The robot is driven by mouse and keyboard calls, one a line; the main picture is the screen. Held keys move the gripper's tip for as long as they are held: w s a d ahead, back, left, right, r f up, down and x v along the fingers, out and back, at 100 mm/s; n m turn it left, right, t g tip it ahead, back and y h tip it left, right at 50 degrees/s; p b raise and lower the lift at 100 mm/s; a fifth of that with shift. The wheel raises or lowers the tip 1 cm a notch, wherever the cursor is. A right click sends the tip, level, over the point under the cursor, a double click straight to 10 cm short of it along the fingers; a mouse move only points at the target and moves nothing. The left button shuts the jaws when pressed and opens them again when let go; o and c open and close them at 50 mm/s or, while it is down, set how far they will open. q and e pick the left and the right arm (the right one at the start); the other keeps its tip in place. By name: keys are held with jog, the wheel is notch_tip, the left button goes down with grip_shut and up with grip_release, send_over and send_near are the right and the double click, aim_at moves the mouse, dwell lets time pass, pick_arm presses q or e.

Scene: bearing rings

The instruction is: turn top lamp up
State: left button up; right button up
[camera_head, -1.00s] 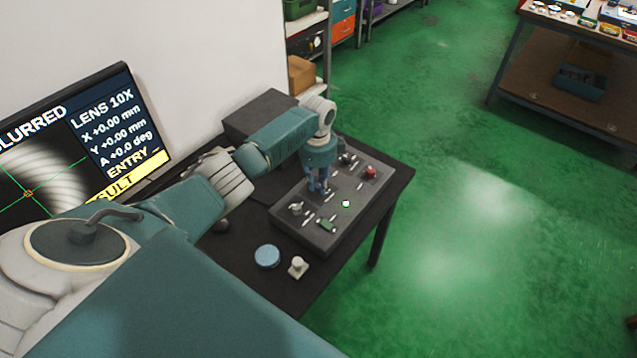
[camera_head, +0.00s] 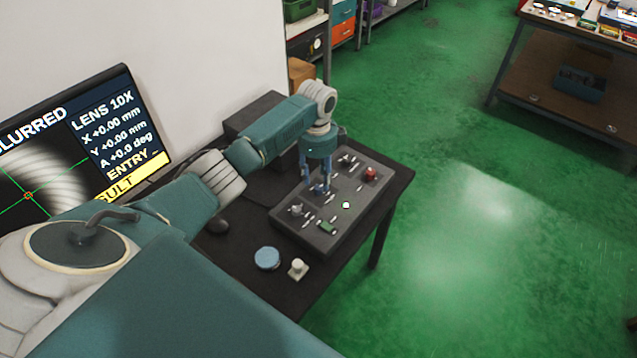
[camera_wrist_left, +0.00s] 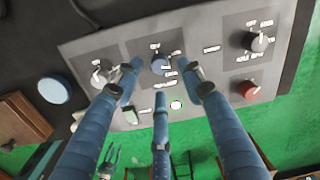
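The grey control panel (camera_head: 345,220) lies on the dark table. The printed labels are too small to read surely, so I cannot tell which knob is the top lamp's. My left gripper (camera_head: 318,190) is over the middle dial, fingers pointing down. In the wrist view its three blue fingers (camera_wrist_left: 157,75) are spread around the blue knob, with gaps visible beside it. My right gripper is in neither view.
The panel also has a red button (camera_head: 370,173), a green switch (camera_head: 327,227) and a small lit white lamp (camera_head: 345,205). A blue round disc (camera_head: 267,258) and a small pale piece (camera_head: 298,268) lie in front. The monitor (camera_head: 120,120) stands left, showing "BLURRED".

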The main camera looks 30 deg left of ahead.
aim_at(318, 188)
pick_arm(q)
notch_tip(318, 188, up, 8)
jog(key=shift+s, duration=0.15)
dwell(0.3)
